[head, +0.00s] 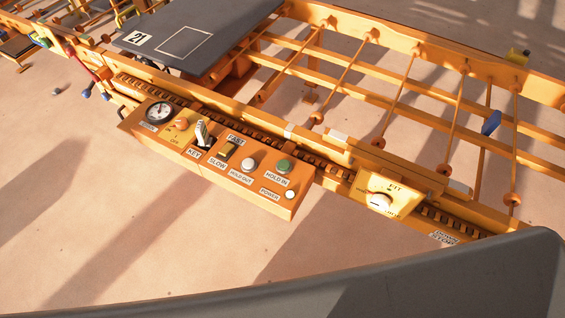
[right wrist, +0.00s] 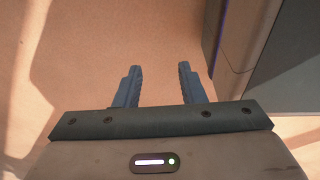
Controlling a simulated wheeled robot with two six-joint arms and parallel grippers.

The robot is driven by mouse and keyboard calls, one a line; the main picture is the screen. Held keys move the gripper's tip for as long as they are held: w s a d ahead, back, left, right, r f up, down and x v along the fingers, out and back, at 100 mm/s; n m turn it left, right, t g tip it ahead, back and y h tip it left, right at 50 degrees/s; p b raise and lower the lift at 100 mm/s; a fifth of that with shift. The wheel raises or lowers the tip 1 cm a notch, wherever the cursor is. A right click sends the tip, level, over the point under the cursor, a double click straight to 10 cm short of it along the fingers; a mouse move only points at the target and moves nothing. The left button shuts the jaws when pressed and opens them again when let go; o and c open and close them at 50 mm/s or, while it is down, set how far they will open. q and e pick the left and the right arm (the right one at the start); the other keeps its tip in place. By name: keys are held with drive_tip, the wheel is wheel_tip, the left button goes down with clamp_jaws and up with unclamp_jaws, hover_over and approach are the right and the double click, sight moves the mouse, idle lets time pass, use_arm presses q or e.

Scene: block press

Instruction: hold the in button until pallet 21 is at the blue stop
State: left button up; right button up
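The dark grey pallet (head: 225,22) marked 21 lies on the orange roller frame at the upper left. The green button (head: 284,165) labelled HOLD IN is at the right of the orange control box, with nothing touching it. A blue paddle-shaped piece (head: 491,123), apparently the blue stop, stands on the frame at the right, well apart from the pallet. My right gripper (right wrist: 160,72) is open and empty over bare floor in the right wrist view. Neither gripper shows in the head view.
The control box (head: 240,193) also carries a gauge (head: 158,112), a key switch (head: 202,133), a FAST/SLOW switch (head: 228,149), a HOLD OUT button (head: 249,164) and a white POWER button (head: 290,194). A yellow box with a knob (head: 380,200) sits right. Floor in front is clear.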

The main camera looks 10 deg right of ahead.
drive_tip(key=shift+s+f, duration=0.1)
drive_tip(key=shift+s, duration=0.7)
drive_tip(key=shift+w, duration=0.45)
clamp_jaws()
drive_tip(key=shift+w, duration=0.65)
drive_tip(key=shift+s, duration=0.15)
drive_tip(key=shift+r, duration=0.2)
